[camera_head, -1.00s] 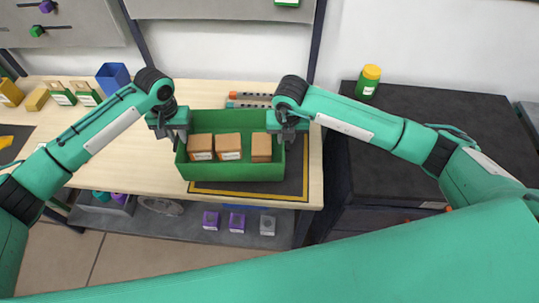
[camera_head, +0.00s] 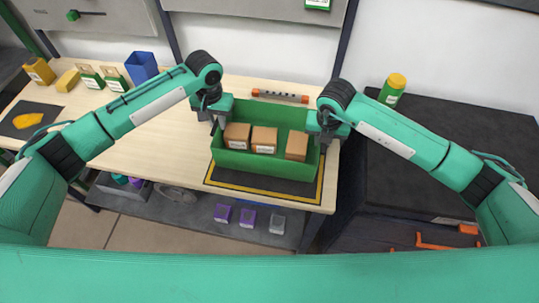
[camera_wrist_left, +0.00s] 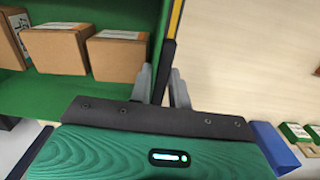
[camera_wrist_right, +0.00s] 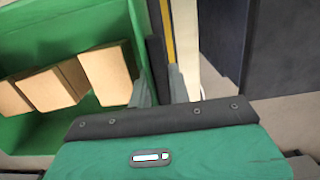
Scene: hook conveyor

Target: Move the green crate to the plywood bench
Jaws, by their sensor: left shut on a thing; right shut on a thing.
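The green crate (camera_head: 255,167) is upright over the dark mat (camera_head: 295,188) on the pale plywood bench (camera_head: 140,165). Three brown cartons (camera_head: 264,141) with white labels are inside. My left gripper (camera_head: 217,119) is shut on the crate's left end wall, and my right gripper (camera_head: 326,136) on its right end wall. In the left wrist view the fingers (camera_wrist_left: 168,90) pinch the wall, with cartons beside it. In the right wrist view the fingers (camera_wrist_right: 162,88) do the same. Whether the crate's underside touches the mat I cannot tell.
An orange-ended rail (camera_head: 280,96) lies close behind the crate. A blue bin (camera_head: 141,67) and small green and yellow boxes stand back left. A dark bench (camera_head: 430,150) on the right bears a yellow-lidded green jar (camera_head: 392,90). Purple and grey blocks (camera_head: 248,217) are on the lower shelf.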

